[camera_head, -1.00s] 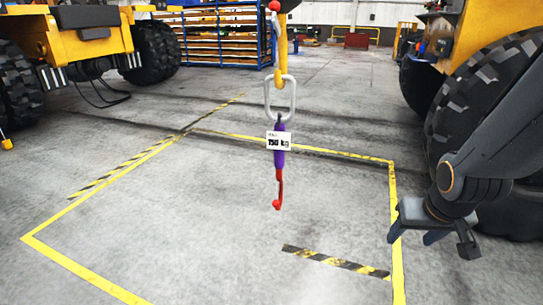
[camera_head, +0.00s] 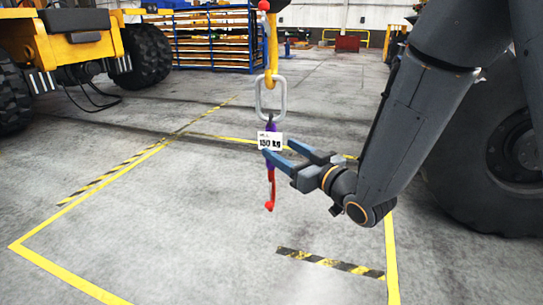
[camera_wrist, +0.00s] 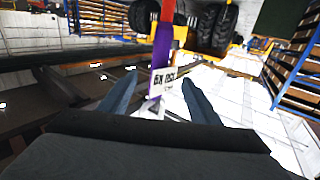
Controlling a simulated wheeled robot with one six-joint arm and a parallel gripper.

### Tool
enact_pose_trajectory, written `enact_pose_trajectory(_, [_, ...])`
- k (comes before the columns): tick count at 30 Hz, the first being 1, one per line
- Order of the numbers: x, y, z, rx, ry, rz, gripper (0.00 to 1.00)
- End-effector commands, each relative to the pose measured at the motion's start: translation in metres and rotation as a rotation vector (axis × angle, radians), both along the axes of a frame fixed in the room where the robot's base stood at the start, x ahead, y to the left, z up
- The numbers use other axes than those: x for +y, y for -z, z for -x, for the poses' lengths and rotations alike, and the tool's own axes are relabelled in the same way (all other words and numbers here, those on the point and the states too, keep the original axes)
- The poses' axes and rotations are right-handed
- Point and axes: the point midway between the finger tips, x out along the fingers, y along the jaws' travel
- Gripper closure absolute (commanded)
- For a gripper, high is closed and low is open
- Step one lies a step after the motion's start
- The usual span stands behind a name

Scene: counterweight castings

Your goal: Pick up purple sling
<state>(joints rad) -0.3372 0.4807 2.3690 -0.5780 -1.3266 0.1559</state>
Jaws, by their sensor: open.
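The purple sling (camera_head: 270,162) hangs upright from a grey metal ring (camera_head: 271,98) on a yellow crane hook (camera_head: 271,50).
Yellow lines mark a floor area (camera_head: 60,270) below the sling, with a striped bar (camera_head: 330,262) at its front. A large machine tire (camera_head: 510,150) stands at right, a yellow machine (camera_head: 75,40) at left. A blue rack (camera_head: 213,40) is behind. The floor at left is clear.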

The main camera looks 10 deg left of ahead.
Motion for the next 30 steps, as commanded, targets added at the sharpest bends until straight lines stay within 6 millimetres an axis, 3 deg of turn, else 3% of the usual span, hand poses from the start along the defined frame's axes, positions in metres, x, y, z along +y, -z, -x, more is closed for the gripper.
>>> enact_pose_trajectory(15, [0.048,0.000,-0.031,0.000,0.001,0.002,0.43])
enact_pose_trajectory(24, [0.052,0.002,-0.036,0.001,0.002,0.003,0.43])
enact_pose_trajectory(26, [0.052,0.002,-0.036,0.001,0.002,0.003,0.50])
enact_pose_trajectory(30, [0.052,0.001,-0.036,0.000,0.003,0.002,0.74])
